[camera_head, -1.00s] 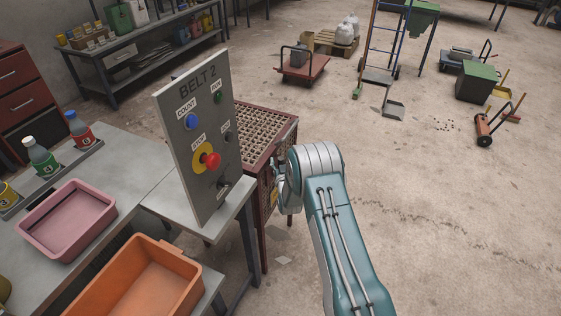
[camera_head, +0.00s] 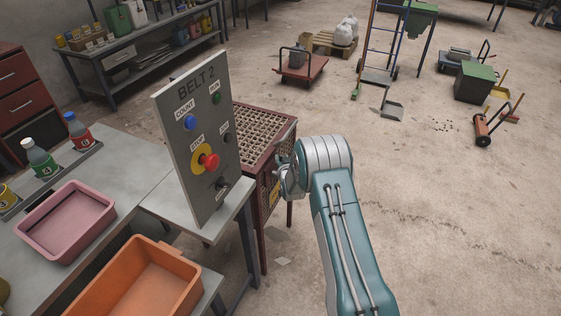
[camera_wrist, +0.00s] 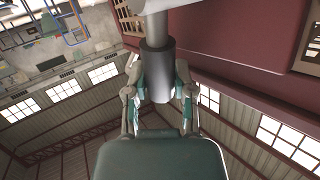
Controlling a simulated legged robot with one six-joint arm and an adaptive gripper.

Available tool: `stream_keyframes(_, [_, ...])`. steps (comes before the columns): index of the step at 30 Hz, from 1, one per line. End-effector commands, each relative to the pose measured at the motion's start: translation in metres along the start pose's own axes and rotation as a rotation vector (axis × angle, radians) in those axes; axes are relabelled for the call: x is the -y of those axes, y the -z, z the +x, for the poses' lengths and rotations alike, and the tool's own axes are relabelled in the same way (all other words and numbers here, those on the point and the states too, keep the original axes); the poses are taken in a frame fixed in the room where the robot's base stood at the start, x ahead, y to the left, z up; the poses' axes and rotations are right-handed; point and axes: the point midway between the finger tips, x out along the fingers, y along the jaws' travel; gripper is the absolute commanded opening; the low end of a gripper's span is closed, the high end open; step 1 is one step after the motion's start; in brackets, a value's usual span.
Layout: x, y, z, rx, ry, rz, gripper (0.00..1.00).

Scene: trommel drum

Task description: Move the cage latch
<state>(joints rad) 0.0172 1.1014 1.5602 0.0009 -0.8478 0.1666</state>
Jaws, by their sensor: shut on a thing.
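The brown-red cage (camera_head: 262,133) with a mesh top stands behind the BELT 2 panel in the head view. My gripper (camera_wrist: 158,88) is shut around the dark cylindrical grip of the cage latch (camera_wrist: 157,60) in the wrist view. A pale grey metal part of the latch rises above the grip to the top of the picture. The cage's red frame fills the upper right there. In the head view my gripper (camera_head: 287,178) is at the cage's right side, and my wrist and the panel partly hide the latch area.
The BELT 2 panel (camera_head: 178,140) with its buttons stands close left of my arm on a grey table (camera_head: 235,207). A pink tray (camera_head: 66,220) and an orange bin (camera_head: 140,283) lie at the lower left.

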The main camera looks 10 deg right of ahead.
Motion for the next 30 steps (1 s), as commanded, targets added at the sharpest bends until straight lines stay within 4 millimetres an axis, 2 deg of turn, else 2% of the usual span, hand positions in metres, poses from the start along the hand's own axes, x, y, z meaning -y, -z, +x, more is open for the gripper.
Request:
stream_keyframes(6, [-0.0027, 0.0012, 0.0064, 0.075, 0.002, 0.049, 0.00])
stream_keyframes(17, [-0.0029, 0.0017, 0.0063, 0.082, 0.001, 0.056, 0.00])
stream_keyframes(18, [-0.0028, 0.0018, 0.0063, 0.082, 0.001, 0.056, 0.50])
stream_keyframes(19, [-0.0028, 0.0018, 0.0062, 0.082, 0.001, 0.056, 0.64])
stream_keyframes(20, [-0.0029, 0.0017, 0.0061, 0.082, 0.001, 0.056, 0.68])
stream_keyframes(30, [-0.0037, 0.0009, 0.0054, 0.084, 0.000, 0.056, 0.68])
